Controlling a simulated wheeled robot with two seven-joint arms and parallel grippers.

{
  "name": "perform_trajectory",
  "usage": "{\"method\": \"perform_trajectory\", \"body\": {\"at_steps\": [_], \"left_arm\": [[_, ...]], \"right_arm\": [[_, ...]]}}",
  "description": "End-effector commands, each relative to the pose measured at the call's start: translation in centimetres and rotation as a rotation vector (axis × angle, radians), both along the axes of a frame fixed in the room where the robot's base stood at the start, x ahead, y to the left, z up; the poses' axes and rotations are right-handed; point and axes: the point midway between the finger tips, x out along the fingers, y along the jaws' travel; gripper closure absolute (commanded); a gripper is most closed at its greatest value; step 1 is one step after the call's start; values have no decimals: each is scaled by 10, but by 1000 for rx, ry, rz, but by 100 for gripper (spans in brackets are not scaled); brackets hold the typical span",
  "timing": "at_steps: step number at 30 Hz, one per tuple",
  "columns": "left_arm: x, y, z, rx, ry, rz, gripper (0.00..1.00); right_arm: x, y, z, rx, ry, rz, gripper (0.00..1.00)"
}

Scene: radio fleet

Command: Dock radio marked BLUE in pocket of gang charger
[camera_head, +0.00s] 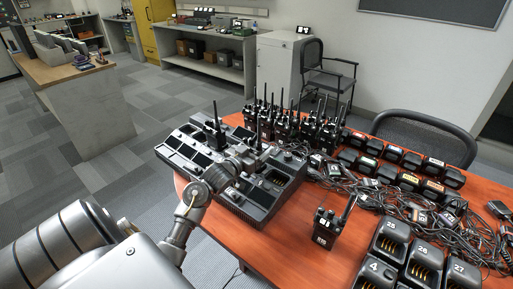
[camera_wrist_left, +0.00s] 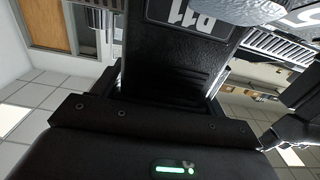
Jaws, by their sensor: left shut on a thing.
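The gang charger (camera_head: 268,205) is a long dark unit at the left end of the orange table. My left gripper (camera_head: 248,158) is over its middle, shut on a black radio (camera_wrist_left: 180,55). In the left wrist view this radio carries a partly cut-off pale label and its end sits at a pocket of the charger (camera_wrist_left: 90,145); I cannot tell if it is fully seated. A green light (camera_wrist_left: 175,170) glows on the charger's edge there. No BLUE marking is readable. My right gripper is not in view.
Another radio (camera_head: 215,132) stands upright in the charger's far left part. A labelled radio (camera_head: 325,228) stands alone on the table (camera_head: 285,250). Several radios (camera_head: 295,125) crowd behind the charger. Tangled cables (camera_head: 395,200) and numbered single chargers (camera_head: 425,262) fill the right side.

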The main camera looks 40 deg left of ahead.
Motion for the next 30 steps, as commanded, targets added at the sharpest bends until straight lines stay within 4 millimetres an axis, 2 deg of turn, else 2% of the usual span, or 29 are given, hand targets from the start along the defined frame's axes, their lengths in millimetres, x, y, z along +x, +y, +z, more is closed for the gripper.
{"method": "perform_trajectory", "body": {"at_steps": [7, 8, 13, 24, 26, 30], "left_arm": [[0, 0, -4, 0, -2, 0, 63], [0, 0, -4, 0, -2, -1, 24], [0, 0, -5, 0, 0, -1, 2], [0, -1, -5, 0, 4, -1, 2], [0, 0, 2, 3, 1, -2, 2], [-1, 0, 31, 7, -6, -1, 2]], "right_arm": [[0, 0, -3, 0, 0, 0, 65], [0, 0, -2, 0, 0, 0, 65], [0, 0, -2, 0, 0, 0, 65], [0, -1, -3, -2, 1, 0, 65], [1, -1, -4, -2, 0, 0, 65], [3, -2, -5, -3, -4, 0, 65]]}}
